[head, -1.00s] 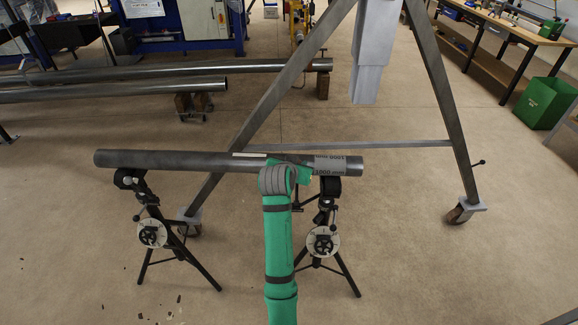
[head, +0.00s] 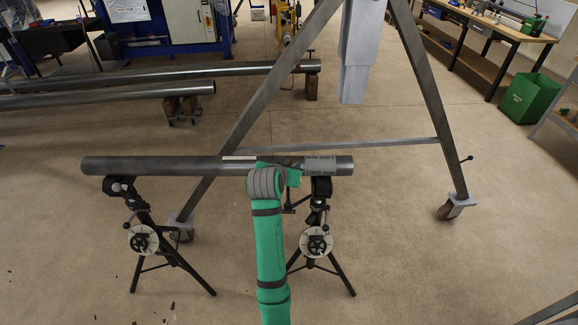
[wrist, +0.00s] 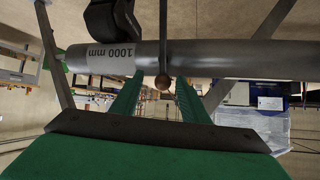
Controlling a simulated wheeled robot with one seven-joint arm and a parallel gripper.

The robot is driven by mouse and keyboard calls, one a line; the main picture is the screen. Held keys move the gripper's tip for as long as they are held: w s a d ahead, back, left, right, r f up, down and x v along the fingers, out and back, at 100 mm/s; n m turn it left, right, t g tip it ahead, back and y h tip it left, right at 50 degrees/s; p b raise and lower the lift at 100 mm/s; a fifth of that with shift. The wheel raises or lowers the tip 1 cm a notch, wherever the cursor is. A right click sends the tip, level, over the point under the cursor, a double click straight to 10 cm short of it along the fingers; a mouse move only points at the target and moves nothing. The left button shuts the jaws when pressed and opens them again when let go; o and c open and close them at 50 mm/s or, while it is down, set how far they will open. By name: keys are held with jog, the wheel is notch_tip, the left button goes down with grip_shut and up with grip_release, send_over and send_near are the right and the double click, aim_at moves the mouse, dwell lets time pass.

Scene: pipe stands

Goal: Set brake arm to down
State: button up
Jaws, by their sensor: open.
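My gripper (wrist: 158,92) is open, with one green finger on each side of the ball; I see no clear contact. In the head view my green arm reaches the pipe (head: 150,166) just left of the right pipe stand (head: 317,243). My fingertips are mostly hidden there behind my wrist. A short dark handle (head: 288,208) shows beside that stand.
The pipe rests across the right stand and the left stand (head: 143,240). A grey gantry frame (head: 345,146) on castors stands behind. More pipes (head: 110,94) lie at the back left. A workbench (head: 490,30) and green bin (head: 532,98) are at the right.

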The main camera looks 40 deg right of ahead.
jog(key=v, duration=0.9)
jog(key=shift+s, duration=0.15)
jog(key=shift+r, duration=0.1)
jog(key=s+a+f+n+t+y, duration=0.1)
jog(key=s+a+f+n+t, duration=0.25)
jog(key=a+f, duration=0.85)
jog(key=s+a+f+n+t+y, duration=0.2)
jog(key=s+a+f+n+y, duration=0.15)
jog(key=s+a+f, duration=0.65)
jog(key=s+a+r+n+t+y, duration=0.1)
jog(key=s+a+r+n+y, duration=0.1)
jog(key=s+a, duration=0.6)
jog(key=s+a+r+n+t+y, duration=0.2)
jog(key=s+a+r, duration=0.3)
jog(key=s, duration=1)
jog(key=a, duration=0.3)
jog(key=shift+y, duration=0.35)
